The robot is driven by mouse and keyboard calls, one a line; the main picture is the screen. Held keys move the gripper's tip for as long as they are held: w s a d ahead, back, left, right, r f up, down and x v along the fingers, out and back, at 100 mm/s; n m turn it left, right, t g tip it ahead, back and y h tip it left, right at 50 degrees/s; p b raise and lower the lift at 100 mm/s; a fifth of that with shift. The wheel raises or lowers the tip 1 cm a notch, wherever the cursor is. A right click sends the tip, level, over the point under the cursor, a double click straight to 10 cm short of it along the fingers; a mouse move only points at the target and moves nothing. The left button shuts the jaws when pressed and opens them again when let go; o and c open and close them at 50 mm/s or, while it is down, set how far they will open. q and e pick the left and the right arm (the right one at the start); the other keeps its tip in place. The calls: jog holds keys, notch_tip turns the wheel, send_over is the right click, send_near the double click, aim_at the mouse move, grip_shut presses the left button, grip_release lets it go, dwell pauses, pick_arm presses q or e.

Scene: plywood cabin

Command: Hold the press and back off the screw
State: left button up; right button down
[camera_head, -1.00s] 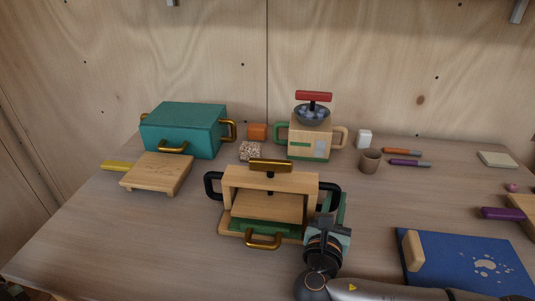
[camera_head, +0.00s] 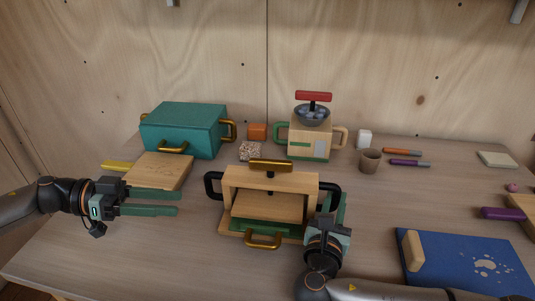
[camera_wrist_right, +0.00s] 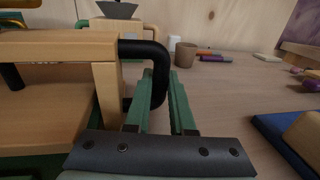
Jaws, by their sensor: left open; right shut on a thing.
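The press (camera_head: 232,178) is a wooden frame on a green base, with a brass T-shaped screw handle (camera_head: 270,165) on top, a brass front handle (camera_head: 262,241) and a black handle on each side. My right gripper (camera_head: 337,210) is at its right side. In the right wrist view its green fingers (camera_wrist_right: 161,100) are shut on the black right handle (camera_wrist_right: 159,72). My left gripper (camera_head: 178,203) is open and empty, left of the press and in front of the cutting board. The screw's lower part is partly hidden by the frame.
A teal box (camera_head: 185,130) and a wooden board (camera_head: 160,170) stand at the left. A juicer-like machine (camera_head: 310,140) with a red handle is behind the press. A cup (camera_head: 370,160), pens and a blue board (camera_head: 465,265) are at the right.

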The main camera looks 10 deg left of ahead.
pick_arm(q)
jog(key=w+d+r+m+g+y, duration=0.2)
jog(key=d+r+m, duration=0.1)
jog(key=r+m, duration=0.75)
jog(key=w+d+r+m+g+y, duration=0.25)
jog(key=r+m, duration=0.45)
jog(key=m, duration=0.6)
jog(key=w+d+r+m+g+y, duration=0.15)
jog(key=d+r+m, duration=0.25)
jog(key=r+m, duration=0.55)
jog(key=m+t+y, duration=0.2)
jog(key=m+y, duration=0.3)
jog(key=m, duration=0.3)
send_near(270, 160)
jog(key=x, duration=0.8)
jog(key=shift+d+f, duration=0.1)
jog(key=shift+f, duration=0.3)
grip_shut()
